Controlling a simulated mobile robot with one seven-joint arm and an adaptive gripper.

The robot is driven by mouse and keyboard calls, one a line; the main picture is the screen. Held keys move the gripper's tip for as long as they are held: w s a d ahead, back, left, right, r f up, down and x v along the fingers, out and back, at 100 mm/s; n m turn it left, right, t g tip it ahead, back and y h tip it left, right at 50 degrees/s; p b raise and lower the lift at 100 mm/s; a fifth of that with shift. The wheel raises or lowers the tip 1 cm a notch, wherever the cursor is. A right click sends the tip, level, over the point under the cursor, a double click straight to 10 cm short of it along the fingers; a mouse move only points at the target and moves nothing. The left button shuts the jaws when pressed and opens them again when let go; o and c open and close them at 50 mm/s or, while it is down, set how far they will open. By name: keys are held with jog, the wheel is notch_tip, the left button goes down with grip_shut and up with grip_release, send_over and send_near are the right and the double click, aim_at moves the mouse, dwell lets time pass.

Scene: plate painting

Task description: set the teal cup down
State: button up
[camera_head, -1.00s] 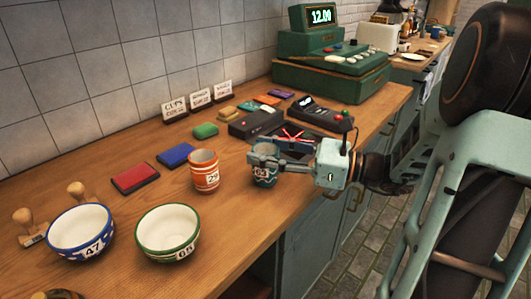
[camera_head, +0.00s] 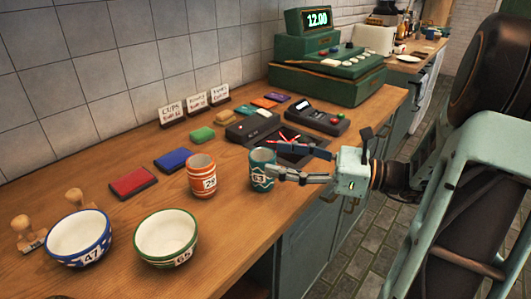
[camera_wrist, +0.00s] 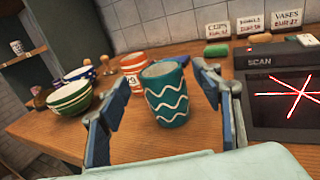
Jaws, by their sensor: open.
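The teal cup (camera_head: 261,172) stands upright on the wooden counter (camera_head: 225,220), right of the orange striped cup (camera_head: 201,177). It bears a tag that looks like 63 in the head view. In the wrist view the teal cup (camera_wrist: 166,94) shows white wavy lines and stands between my spread fingers. My gripper (camera_head: 291,163) is open, with its fingertips near the cup's right side. In the wrist view my gripper (camera_wrist: 160,100) shows a gap between each finger and the cup.
A scanner (camera_wrist: 285,95) with red beams lies close right of the cup in the wrist view. A blue bowl (camera_head: 79,239) and a green-rimmed bowl (camera_head: 166,238) stand at left. Ink pads (camera_head: 132,182), a card terminal (camera_head: 319,116) and a green register (camera_head: 325,65) stand farther back.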

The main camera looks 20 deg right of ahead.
jog(key=v, duration=0.7)
jog(key=shift+p, duration=0.45)
jog(key=shift+d, duration=0.15)
